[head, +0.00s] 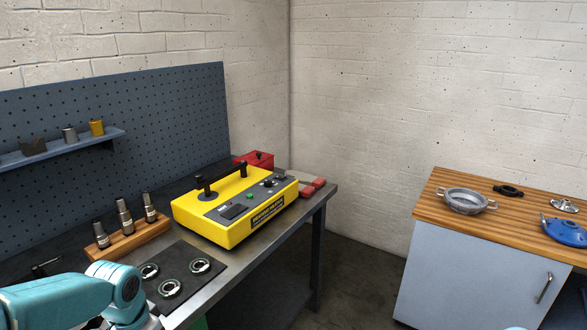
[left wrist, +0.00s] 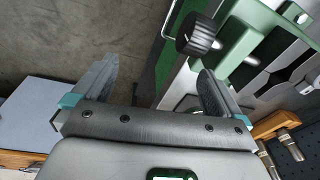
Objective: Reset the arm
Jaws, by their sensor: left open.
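My left arm (head: 60,300) comes in from the lower left of the head view, teal, in front of the bench. Its gripper lies outside that view. In the left wrist view my left gripper (left wrist: 158,82) has its two dark fingers wide apart, with nothing between them. Beyond the right finger is a green machine (left wrist: 240,42) with a black knurled knob (left wrist: 198,36). I cannot tell how far the fingers are from it, and no contact is clear. My right gripper is in neither view.
The bench (head: 225,268) carries a yellow balancing unit (head: 222,222), a wooden socket rack (head: 130,240), a dark mat (head: 187,294) with ring parts, and a red box (head: 256,160). A wood-topped cabinet (head: 470,270) with metal parts stands right. Floor (head: 365,262) between them is clear.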

